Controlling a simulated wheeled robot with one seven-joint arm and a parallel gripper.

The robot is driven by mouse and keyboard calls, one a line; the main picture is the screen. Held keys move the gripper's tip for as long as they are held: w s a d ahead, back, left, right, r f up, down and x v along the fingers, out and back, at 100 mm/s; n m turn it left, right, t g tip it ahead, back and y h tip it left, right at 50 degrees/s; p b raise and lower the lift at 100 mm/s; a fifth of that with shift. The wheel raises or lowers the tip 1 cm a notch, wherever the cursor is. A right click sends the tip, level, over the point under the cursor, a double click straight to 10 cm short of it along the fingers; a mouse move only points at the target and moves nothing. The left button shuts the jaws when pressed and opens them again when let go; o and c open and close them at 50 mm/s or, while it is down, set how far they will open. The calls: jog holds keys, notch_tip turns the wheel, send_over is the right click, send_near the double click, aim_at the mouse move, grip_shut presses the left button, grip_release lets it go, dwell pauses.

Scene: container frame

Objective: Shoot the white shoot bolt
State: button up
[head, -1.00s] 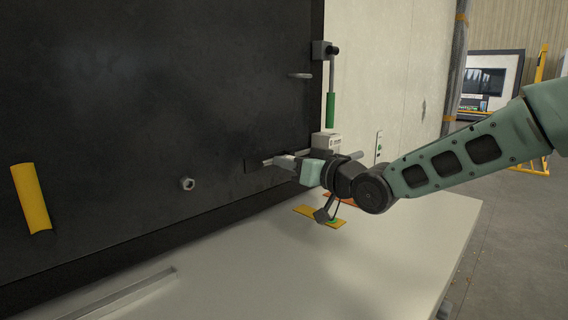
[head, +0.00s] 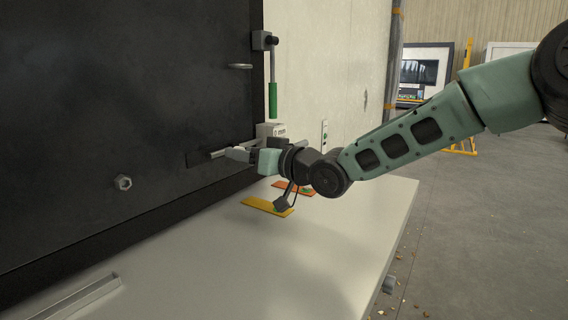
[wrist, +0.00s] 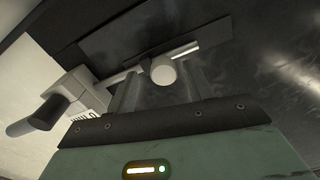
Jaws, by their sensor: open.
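The white shoot bolt (head: 218,154) is a pale horizontal rod low on the dark panel, by its right edge. In the wrist view the rod (wrist: 190,52) crosses above a round white knob (wrist: 163,71). My gripper (head: 234,154) is at the bolt in the head view. In the wrist view my gripper (wrist: 158,84) is open, with one finger on either side of the knob; I cannot tell whether they touch it. A white labelled block (head: 271,130) stands at the right end of the rod, partly hidden by my wrist in the head view.
A vertical rod with a green grip (head: 273,99) hangs above the block. A hex nut (head: 123,183) sticks out of the panel. Yellow (head: 262,206) and orange (head: 290,186) plates lie on the pale ledge below my wrist. The ledge (head: 270,265) is mostly clear in front.

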jog(key=b+v, duration=0.2)
jog(key=v, duration=1.3)
jog(key=shift+s+d+b, duration=0.2)
jog(key=shift+d+b, duration=0.05)
jog(key=shift+b, duration=0.15)
